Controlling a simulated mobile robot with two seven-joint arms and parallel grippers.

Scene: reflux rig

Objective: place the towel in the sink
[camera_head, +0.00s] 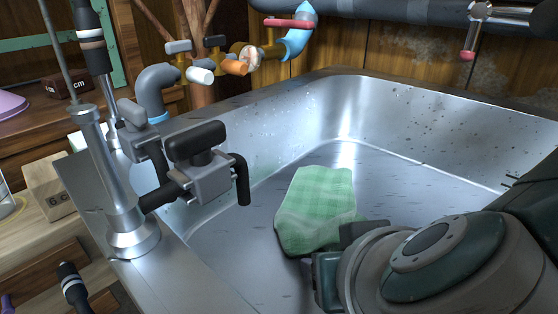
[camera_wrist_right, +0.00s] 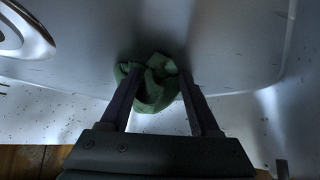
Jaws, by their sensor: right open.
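The green towel (camera_head: 318,205) lies crumpled in the metal sink (camera_head: 385,165), on its floor towards the middle. My right gripper (camera_head: 332,252) comes in from the lower right and is low in the sink at the towel's near edge. In the right wrist view its two fingers (camera_wrist_right: 160,76) are spread apart, with the bunched towel (camera_wrist_right: 155,90) between and beyond their tips. Whether the fingers touch the cloth I cannot tell. My left gripper is not in view.
A metal faucet with a black-handled valve (camera_head: 200,160) stands on the sink's left rim. Pipes with small valves (camera_head: 240,60) run behind the sink. A wooden counter (camera_head: 45,230) is at the left. The sink floor right of the towel is bare.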

